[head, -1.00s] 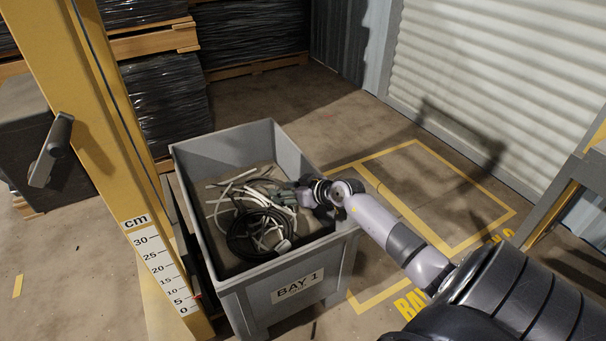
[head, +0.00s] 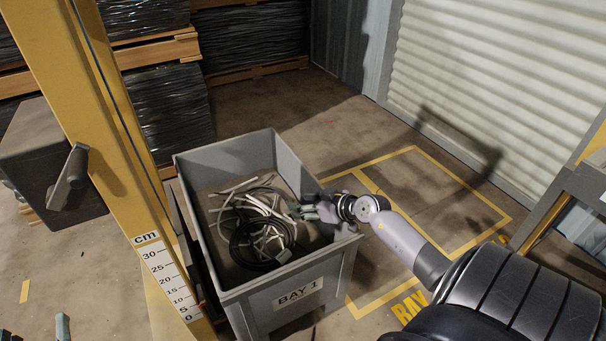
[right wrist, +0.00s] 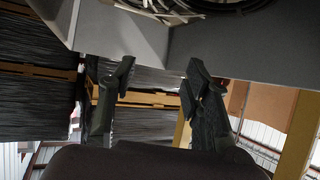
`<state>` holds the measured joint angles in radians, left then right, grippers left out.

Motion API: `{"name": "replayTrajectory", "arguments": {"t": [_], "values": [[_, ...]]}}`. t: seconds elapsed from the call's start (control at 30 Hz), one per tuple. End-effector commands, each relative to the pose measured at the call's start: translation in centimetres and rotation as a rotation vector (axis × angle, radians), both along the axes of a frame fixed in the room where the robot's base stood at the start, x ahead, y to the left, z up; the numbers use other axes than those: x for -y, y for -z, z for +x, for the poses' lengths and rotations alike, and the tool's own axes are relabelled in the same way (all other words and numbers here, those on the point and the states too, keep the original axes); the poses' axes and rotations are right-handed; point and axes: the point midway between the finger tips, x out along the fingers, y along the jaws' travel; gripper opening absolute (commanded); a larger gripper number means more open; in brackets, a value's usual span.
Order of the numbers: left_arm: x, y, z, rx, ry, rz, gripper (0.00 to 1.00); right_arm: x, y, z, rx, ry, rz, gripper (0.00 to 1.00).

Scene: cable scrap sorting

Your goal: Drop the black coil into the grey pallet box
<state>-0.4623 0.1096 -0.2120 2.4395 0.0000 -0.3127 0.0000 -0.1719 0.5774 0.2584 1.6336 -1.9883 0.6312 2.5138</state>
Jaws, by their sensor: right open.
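The black coil (head: 258,240) lies inside the grey pallet box (head: 259,287), on its floor among white cable scraps, near the front left. Part of the coil is covered by the white pieces. In the right wrist view, dark cable loops (right wrist: 225,5) show at the top edge, past the box wall (right wrist: 215,50). My right gripper (head: 304,209) is at the box's right wall, to the right of the coil and apart from it. In the right wrist view its fingers (right wrist: 157,82) are apart and empty. My left gripper's two fingertips (head: 36,330) show apart at the bottom left corner.
A yellow post with a cm scale (head: 170,275) stands close to the left of the box. Wrapped pallet stacks (head: 165,105) are behind it. The marked floor bay (head: 440,195) to the right is empty. A grey and yellow frame (head: 565,195) stands at the far right.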

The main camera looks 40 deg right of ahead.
Motion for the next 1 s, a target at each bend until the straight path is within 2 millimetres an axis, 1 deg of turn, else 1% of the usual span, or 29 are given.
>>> {"name": "replayTrajectory", "arguments": {"t": [0.17, 0.27, 0.37, 0.43, 0.47, 0.5, 0.57, 0.6, 0.7, 0.8, 0.9, 1.0], "values": [[-0.1, 0.5, 0.0, -0.027, -0.002, 0.007, 0.5, 0.0, -0.1, -0.2, 0.002, -0.001, 0.0, 0.45], [-0.1, 0.5, 0.0, -0.027, -0.002, 0.007, 0.5, -1.2, -0.5, 0.0, 0.03, -0.026, 0.004, 0.45], [-0.1, 0.5, 0.0, -0.026, -0.001, 0.007, 0.5, -4.6, -1.9, 0.2, 0.117, -0.092, 0.01, 0.45], [-0.1, 0.5, 0.0, -0.025, -0.002, 0.007, 0.5, -8.0, -3.7, 0.2, 0.22, -0.147, 0.019, 0.45], [-0.1, 0.5, 0.0, -0.025, -0.001, 0.007, 0.5, -9.7, -4.8, 0.1, 0.274, -0.167, 0.023, 0.45], [-0.1, 0.5, 0.0, -0.025, -0.001, 0.007, 0.5, -11.8, -6.2, -0.1, 0.348, -0.187, 0.031, 0.45], [-0.1, 0.5, 0.0, -0.024, -0.001, 0.007, 0.5, -14.7, -8.7, -0.7, 0.459, -0.198, 0.039, 0.45], [-0.1, 0.5, 0.0, -0.024, -0.001, 0.007, 0.5, -16.4, -10.3, -1.1, 0.526, -0.189, 0.044, 0.45], [-0.1, 0.4, 0.0, -0.023, -0.001, 0.007, 0.5, -19.5, -13.8, -2.5, 0.651, -0.132, 0.058, 0.45], [-0.1, 0.4, 0.0, -0.023, -0.001, 0.006, 0.5, -21.7, -16.4, -4.0, 0.703, -0.052, 0.07, 0.45], [-0.1, 0.4, 0.0, -0.022, -0.001, 0.005, 0.5, -23.7, -17.8, -5.5, 0.687, 0.01, 0.08, 0.45], [-0.1, 0.4, 0.0, -0.022, -0.001, 0.005, 0.5, -25.9, -18.6, -6.9, 0.638, 0.024, 0.09, 0.45]]}}
